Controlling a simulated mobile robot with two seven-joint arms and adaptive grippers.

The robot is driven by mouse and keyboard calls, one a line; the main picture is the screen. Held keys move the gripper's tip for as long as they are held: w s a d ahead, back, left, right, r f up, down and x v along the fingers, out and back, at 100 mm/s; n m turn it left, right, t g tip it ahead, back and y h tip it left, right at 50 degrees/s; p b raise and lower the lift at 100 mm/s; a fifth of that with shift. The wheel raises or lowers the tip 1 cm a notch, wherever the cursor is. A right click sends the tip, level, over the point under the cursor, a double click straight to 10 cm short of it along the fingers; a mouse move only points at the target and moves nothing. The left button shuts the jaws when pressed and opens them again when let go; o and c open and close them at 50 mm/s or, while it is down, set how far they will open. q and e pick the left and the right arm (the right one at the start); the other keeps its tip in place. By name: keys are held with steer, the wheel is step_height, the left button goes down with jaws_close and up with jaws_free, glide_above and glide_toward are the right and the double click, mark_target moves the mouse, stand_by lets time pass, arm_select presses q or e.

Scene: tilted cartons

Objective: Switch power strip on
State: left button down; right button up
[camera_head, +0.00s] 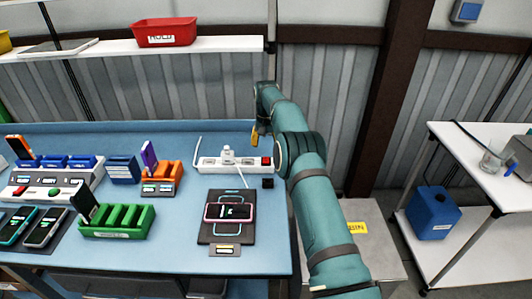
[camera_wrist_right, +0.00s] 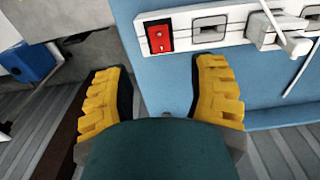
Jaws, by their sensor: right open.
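The white power strip (camera_head: 209,163) lies near the back right of the blue table, with a white plug (camera_head: 228,154) and cable on it. Its red rocker switch (camera_head: 266,161) is at the right end; in the right wrist view the switch (camera_wrist_right: 159,38) sits at the left end of the strip (camera_wrist_right: 236,15). My right gripper (camera_head: 255,136) is above and behind the strip's right part, apart from it. In the right wrist view its yellow fingers (camera_wrist_right: 160,72) are spread and empty, with the switch beyond the gap. My left gripper is not in view.
A phone (camera_head: 228,212) lies on a black pad in front of the strip. Green (camera_head: 118,222) and orange (camera_head: 163,174) racks stand to the left. A red bin (camera_head: 165,32) is on the shelf above.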

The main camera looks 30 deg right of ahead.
steer(key=shift+r, duration=2.2)
steer(key=shift+s, duration=0.1)
